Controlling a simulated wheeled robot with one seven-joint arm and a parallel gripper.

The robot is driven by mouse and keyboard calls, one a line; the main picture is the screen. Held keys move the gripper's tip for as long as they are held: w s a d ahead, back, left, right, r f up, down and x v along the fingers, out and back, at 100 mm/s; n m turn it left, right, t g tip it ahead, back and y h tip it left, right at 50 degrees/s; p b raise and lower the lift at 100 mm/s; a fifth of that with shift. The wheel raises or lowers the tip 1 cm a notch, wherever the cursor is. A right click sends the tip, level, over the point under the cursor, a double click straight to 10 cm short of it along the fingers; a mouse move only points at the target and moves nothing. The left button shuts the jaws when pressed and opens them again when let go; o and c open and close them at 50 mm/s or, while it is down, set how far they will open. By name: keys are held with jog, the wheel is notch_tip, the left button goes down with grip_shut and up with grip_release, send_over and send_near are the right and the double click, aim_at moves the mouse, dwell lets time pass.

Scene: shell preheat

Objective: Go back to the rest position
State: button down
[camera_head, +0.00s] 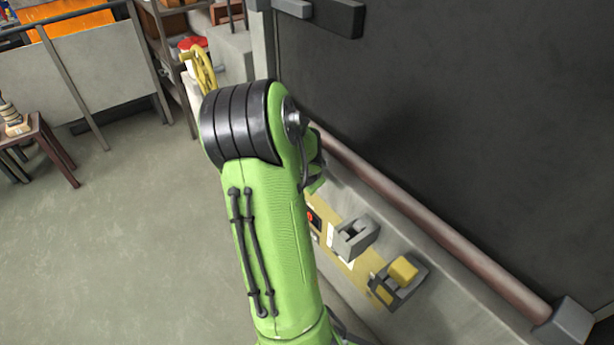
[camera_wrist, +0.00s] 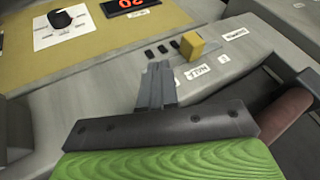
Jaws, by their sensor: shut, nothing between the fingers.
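My gripper (camera_wrist: 157,68) is shut and empty in the wrist view, its two grey fingers lying together. It points over the pale grey console (camera_wrist: 125,95). A yellow block-shaped knob (camera_wrist: 192,45) and several small black buttons stand just beyond the fingertips, and no contact can be made out. In the head view my green arm rises through the middle, and my gripper is hidden behind it.
In the head view, a yellow panel (camera_head: 362,270) carries a grey switch (camera_head: 354,236) and a yellow lever (camera_head: 403,271). A pipe (camera_head: 430,220) runs along the dark wall (camera_head: 450,110). A yellow handwheel (camera_head: 203,70) stands behind my arm.

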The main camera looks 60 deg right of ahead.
jog(key=v, duration=0.6)
jog(key=shift+s+p, duration=0.15)
jog(key=shift+p, duration=0.2)
